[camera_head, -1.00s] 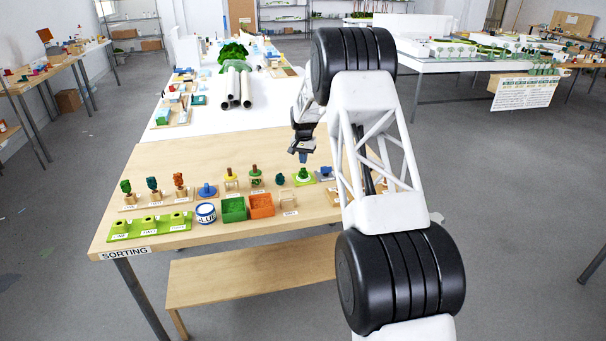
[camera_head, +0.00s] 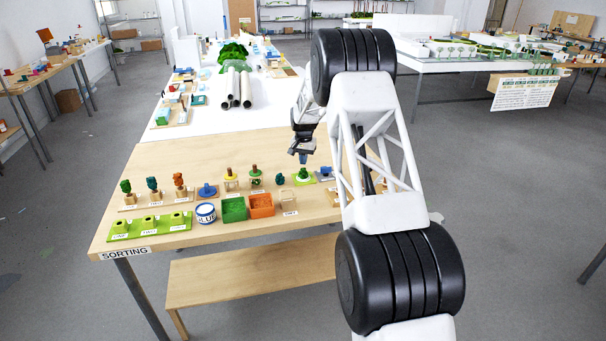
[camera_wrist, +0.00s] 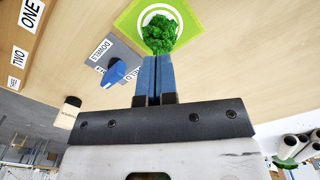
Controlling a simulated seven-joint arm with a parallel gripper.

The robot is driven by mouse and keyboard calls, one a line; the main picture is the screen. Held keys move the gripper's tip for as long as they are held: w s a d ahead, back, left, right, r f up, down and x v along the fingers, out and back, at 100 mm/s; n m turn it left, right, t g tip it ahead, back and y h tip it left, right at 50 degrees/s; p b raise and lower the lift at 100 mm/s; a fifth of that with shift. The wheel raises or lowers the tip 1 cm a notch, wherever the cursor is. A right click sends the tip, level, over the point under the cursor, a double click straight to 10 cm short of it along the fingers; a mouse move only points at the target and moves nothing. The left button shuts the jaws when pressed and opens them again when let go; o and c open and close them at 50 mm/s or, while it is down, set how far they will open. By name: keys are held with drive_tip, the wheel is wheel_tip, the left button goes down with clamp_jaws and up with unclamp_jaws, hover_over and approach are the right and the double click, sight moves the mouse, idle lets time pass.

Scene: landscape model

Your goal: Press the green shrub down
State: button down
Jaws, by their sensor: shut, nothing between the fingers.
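In the wrist view the shrub (camera_wrist: 160,33) sits inside the ring on the pad (camera_wrist: 198,22). My gripper (camera_head: 303,161) points down just above the shrub, its blue fingers together and empty. In the wrist view my gripper's fingertips (camera_wrist: 157,58) appear right at the shrub's lower edge. I cannot tell whether they touch it. The shrub's base is hidden by its leaves.
A blue piece (camera_head: 325,172) on a labelled stand is close to the pad's right. The table's back strip (camera_head: 220,152) is clear.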

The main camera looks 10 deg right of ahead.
drive_tip(key=shift+f, duration=1.05)
idle(1.5)
drive_tip(key=shift+r, duration=0.2)
drive_tip(key=shift+r, duration=3.4)
